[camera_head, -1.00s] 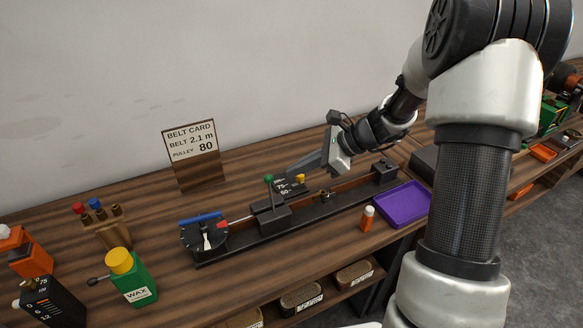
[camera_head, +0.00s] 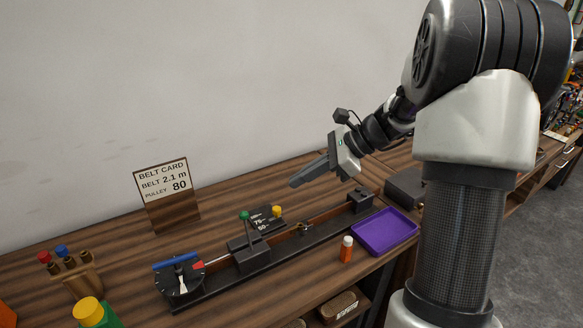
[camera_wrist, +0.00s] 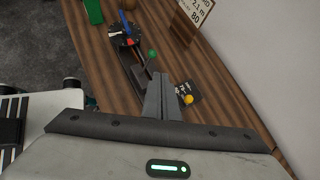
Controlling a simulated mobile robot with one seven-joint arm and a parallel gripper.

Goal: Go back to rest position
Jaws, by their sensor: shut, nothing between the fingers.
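My gripper (camera_head: 294,184) is in the head view, raised above the bench behind the black rail device. Its fingers are together, point left and slightly down, and hold nothing. In the wrist view the closed fingers (camera_wrist: 163,98) reach up the middle of the picture over the bench. The black rail device (camera_head: 290,246) lies along the bench, with a dial (camera_head: 180,282) at its left end and a green-knobbed lever (camera_head: 245,217) on its slider. A small black scale plate with a yellow knob (camera_head: 277,211) stands behind it. My gripper is apart from all of these.
A belt card (camera_head: 164,181) reading 2.1 m and pulley 80 stands at the back left. A purple tray (camera_head: 384,233) and an orange-white bottle (camera_head: 346,249) are in front of the rail. A plug rack (camera_head: 70,283) and yellow-topped wax bottle (camera_head: 89,312) are at left.

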